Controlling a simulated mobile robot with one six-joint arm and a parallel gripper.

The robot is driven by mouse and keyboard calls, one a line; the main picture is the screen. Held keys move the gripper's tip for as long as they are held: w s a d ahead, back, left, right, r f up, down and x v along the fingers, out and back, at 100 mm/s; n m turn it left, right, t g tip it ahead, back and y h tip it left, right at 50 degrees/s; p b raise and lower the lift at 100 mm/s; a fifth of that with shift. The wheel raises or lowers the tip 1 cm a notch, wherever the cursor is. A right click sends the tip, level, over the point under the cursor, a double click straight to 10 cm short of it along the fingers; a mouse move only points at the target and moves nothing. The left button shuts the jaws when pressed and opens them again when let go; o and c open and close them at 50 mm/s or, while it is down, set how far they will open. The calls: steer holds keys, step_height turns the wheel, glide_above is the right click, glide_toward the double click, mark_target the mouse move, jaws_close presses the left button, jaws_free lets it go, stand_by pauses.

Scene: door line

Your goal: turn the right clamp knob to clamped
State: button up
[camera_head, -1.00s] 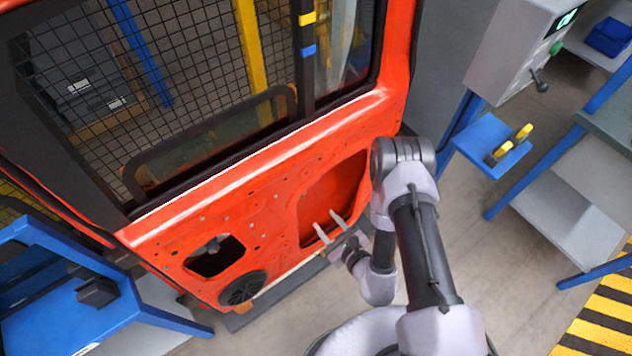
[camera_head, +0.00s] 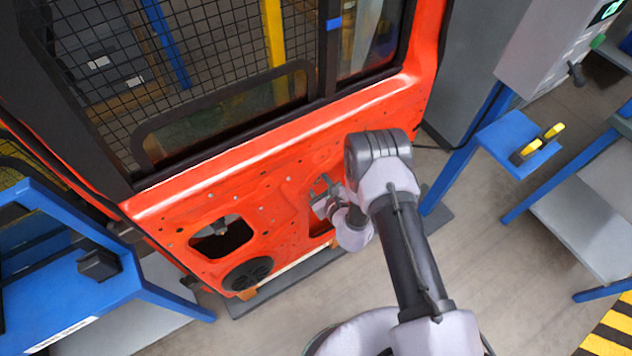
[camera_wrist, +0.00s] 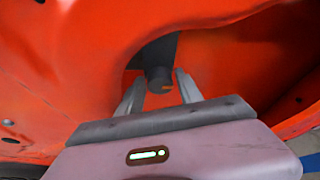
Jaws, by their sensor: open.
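The clamp knob (camera_wrist: 158,78) shows in the wrist view as a short dark grey cylinder with a small orange mark, at the end of a dark post inside an opening in the red door panel (camera_wrist: 60,60). My gripper (camera_wrist: 160,86) is open, with one finger on each side of the knob; whether either finger touches it I cannot tell. In the head view my gripper (camera_head: 322,187) is at the right opening of the red door (camera_head: 270,203), partly behind my arm. I cannot make out the knob there.
A blue stand (camera_head: 100,285) with a dark block is at the lower left. A blue shelf (camera_head: 512,142) with a yellow-handled tool and a grey control box (camera_head: 550,45) are at the right. Bare floor (camera_head: 300,310) lies in front of the door.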

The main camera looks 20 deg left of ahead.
steer(key=shift+c, duration=0.4)
jaws_close()
steer(key=shift+m, duration=0.3)
steer(key=shift+w+d+f+m+g+y+b, duration=0.1)
steer(key=shift+m+g+y+b, duration=0.2)
steer(key=shift+m+g+b, duration=0.15)
steer(key=shift+f+m+g+y+b, duration=0.1)
steer(key=shift+m+g+y+b, duration=0.25)
steer(key=shift+m, duration=0.2)
steer(key=m+g+y+b, duration=0.1)
steer(key=m, duration=0.1)
steer(key=m+y+b, duration=0.1)
steer(key=b, duration=0.1)
steer(key=shift+w+d+m+g, duration=0.1)
steer(key=shift+m+g, duration=0.3)
steer(key=m+y+b, duration=0.1)
steer(key=m+b, duration=0.2)
steer(key=shift+f+g+y, duration=0.15)
steer(key=shift+g+y, duration=0.2)
steer(key=shift+g, duration=0.05)
steer(key=shift+m+y+b, duration=0.8)
steer(key=shift+m+b, duration=0.55)
steer(key=shift+m, duration=0.55)
